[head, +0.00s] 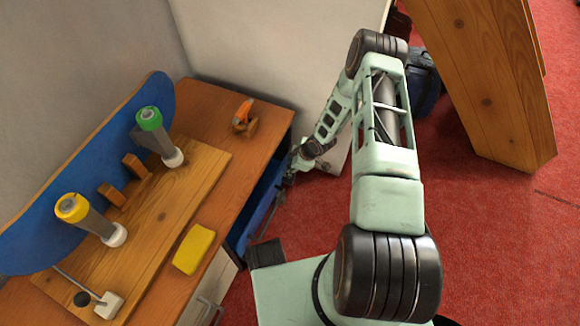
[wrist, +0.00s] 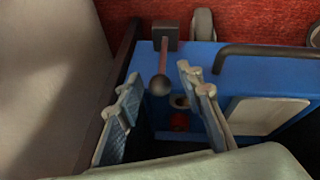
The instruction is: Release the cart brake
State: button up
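The blue cart (wrist: 225,58) fills the middle and right of the wrist view; in the head view part of it (head: 265,186) shows beside the bench. My gripper (wrist: 160,79) is open, with one finger left of the knob and one right. No contact with the knob shows, and the depth between them is hard to tell. In the head view my gripper (head: 284,184) is small and partly hidden.
The wooden bench (head: 262,118) stands left of my arm, holding a board with yellow- and green-topped tools and a yellow block (head: 194,249). A pale wall lies behind. A black handle (wrist: 270,50) is on the cart's right. Red floor is open at right, before a wooden panel (head: 490,80).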

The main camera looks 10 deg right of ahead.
grip_shut()
jog(key=shift+s+d, duration=0.1)
dwell(0.4)
